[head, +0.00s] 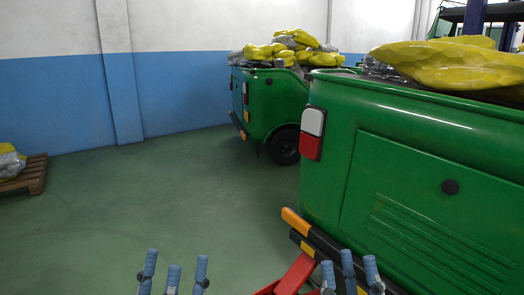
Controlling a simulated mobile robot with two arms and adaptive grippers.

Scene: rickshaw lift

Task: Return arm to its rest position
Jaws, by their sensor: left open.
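My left gripper (174,262) is at the bottom of the head view, left of centre. Its blue fingers point up and stand apart, open, with nothing between them. My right gripper (347,262) is at the bottom, right of centre. Its blue fingers are also spread apart and hold nothing visible. It appears in front of the rear bumper (318,245) of the near green rickshaw (420,170). The arms behind both grippers are cut off by the picture's lower edge.
A red metal bar (296,276) slants up to the bumper between my grippers. A second green rickshaw (268,105) carries yellow and grey sacks (290,45) farther back. A wooden pallet (33,176) with a sack is at the left edge. The green floor (150,190) between is clear.

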